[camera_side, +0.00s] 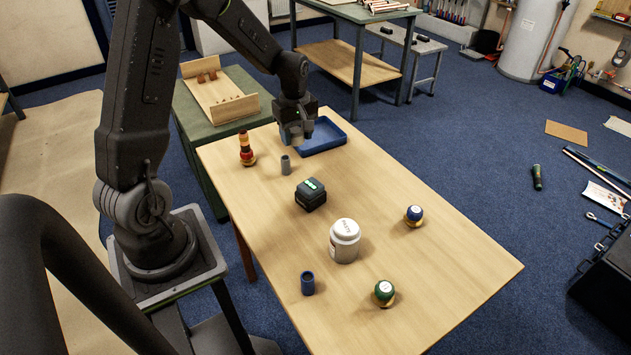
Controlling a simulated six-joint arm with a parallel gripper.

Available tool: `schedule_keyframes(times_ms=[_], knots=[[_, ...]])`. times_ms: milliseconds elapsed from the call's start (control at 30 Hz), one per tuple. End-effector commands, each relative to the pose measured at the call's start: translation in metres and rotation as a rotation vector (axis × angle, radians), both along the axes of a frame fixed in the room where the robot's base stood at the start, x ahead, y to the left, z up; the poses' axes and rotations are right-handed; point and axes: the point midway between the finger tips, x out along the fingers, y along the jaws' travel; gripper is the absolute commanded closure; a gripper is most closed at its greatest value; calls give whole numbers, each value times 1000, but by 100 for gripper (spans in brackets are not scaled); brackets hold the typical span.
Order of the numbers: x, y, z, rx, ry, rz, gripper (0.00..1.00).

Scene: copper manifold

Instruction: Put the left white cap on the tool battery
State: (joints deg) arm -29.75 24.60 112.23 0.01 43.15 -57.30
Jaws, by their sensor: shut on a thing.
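The tool battery (311,194), a black block with a green marking on top, stands on the wooden table near its middle. My gripper (298,136) is above the far part of the table, beyond the battery and near the blue tray. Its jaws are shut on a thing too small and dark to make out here. No loose white cap shows on the table. A white jar (345,242) with a white lid stands nearer the camera than the battery.
A blue cylinder (307,283), a blue-topped brass piece (414,215) and a green-topped one (384,293) stand nearer.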

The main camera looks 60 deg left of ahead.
Motion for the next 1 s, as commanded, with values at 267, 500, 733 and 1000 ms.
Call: schedule_keyframes(times_ms=[267, 500, 733, 1000], knots=[[-72, 12, 19, 0, 0, 48, 73], [-64, -8, 4, -2, 3, 44, 73], [-28, -45, -27, -2, 3, 44, 73], [-2, -71, -49, 0, 1, 50, 73]])
